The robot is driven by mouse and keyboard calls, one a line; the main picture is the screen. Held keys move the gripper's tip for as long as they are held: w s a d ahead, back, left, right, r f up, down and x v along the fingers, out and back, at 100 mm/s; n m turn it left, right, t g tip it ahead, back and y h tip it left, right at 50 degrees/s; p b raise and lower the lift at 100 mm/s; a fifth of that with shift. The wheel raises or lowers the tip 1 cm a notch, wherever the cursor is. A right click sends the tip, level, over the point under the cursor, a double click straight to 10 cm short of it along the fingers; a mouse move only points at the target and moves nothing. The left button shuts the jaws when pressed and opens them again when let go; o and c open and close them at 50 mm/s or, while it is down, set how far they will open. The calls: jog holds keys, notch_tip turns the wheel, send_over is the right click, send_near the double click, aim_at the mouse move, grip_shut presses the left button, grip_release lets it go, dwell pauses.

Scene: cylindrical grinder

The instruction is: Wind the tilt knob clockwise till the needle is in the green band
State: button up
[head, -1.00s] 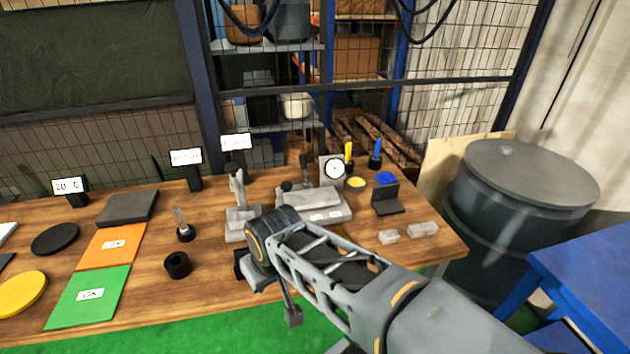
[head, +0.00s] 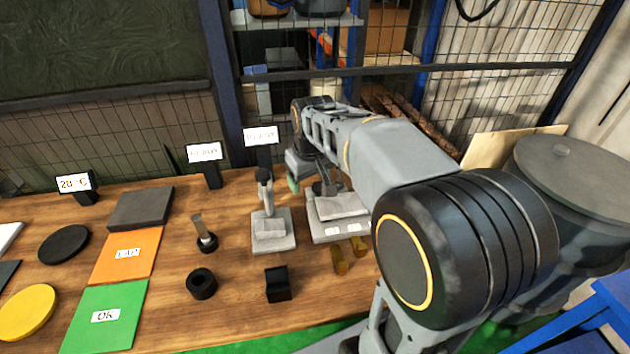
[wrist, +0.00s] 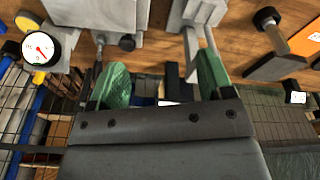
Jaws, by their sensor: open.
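The grey tilt fixture (head: 338,232) stands on the bench, partly behind my arm. In the wrist view it (wrist: 92,14) is at the top left, with a dark round knob (wrist: 127,42) that looks like the tilt knob. The white dial gauge (wrist: 40,48) has a red needle; the frame is too small to show a green band. The dial is hidden by my arm in the head view. My gripper (wrist: 160,78) is open and empty, its green-padded fingers spread. The knob shows between the fingers in the picture, beyond the tips and nearer the left one; I see no contact.
A grey stand with an upright arm (head: 273,232) is left of the fixture, close to my gripper. A black block (head: 278,284), a black ring (head: 201,283) and brass pieces (head: 348,256) lie in front. Wire mesh (head: 470,95) closes off the back.

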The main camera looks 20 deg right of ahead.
jog(key=w+d+g, duration=0.1)
jog(key=w+d, duration=0.3)
jog(key=w, duration=0.4)
jog(key=n+g+p, duration=0.1)
jog(key=n+p, duration=0.1)
send_near(318, 185)
notch_tip(318, 185, down, 10)
jog(key=shift+w+r+p, duration=0.15)
jog(key=shift+w+p, duration=0.05)
jog(key=shift+p, duration=0.1)
jog(key=shift+c, duration=0.3)
jog(key=c, duration=0.9)
jog(key=shift+d+m+b, duration=0.1)
jog(key=shift+m+b, duration=0.45)
jog(key=shift+m, duration=1.75)
